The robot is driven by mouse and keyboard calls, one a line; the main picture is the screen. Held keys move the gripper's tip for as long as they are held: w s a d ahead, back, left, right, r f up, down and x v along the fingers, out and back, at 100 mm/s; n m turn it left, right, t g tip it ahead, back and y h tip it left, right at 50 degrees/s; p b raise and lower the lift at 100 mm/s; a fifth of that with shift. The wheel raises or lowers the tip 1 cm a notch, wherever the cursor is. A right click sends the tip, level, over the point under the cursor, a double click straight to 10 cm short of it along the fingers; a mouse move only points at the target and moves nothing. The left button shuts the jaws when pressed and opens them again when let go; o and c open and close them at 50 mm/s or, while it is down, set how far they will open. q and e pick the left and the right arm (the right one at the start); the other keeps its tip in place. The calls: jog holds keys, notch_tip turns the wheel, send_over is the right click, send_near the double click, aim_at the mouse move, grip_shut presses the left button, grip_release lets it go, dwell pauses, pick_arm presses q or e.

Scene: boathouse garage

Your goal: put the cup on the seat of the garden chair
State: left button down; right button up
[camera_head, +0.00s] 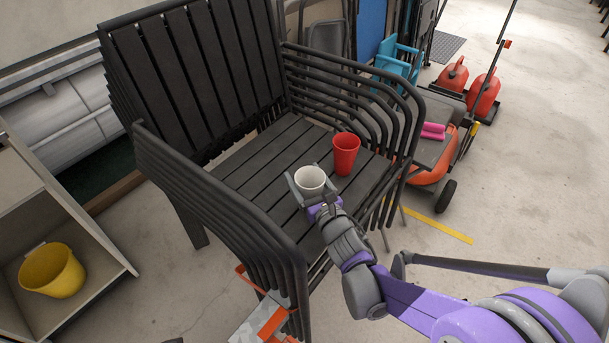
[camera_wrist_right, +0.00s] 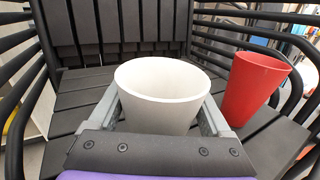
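A white cup (camera_head: 310,180) is upright between the two grey fingers of my right gripper (camera_head: 315,187), over the front part of the dark slatted seat (camera_head: 264,158) of the garden chair. In the right wrist view the fingers lie against both sides of the white cup (camera_wrist_right: 160,98); their tips are hidden behind it. I cannot tell whether its base touches the seat. A red cup (camera_head: 345,154) stands upright on the seat to the right of the white one, and it also shows in the right wrist view (camera_wrist_right: 252,90). My left gripper is not in view.
The chair is a stack with several curved armrests (camera_head: 215,200) on both sides. A yellow bucket (camera_head: 55,272) sits in a shelf unit at left. An orange and grey object (camera_head: 262,322) is low at the chair's front.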

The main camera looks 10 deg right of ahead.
jog(key=shift+o, duration=1)
jog(key=shift+s, duration=0.1)
jog(key=s, duration=0.3)
jog(key=s+d+p, duration=0.1)
jog(key=s, duration=0.3)
jog(key=s+d, duration=0.1)
jog(key=s, duration=0.2)
jog(key=shift+s+p, duration=0.25)
jog(key=shift+p, duration=0.05)
grip_shut()
dwell(0.6)
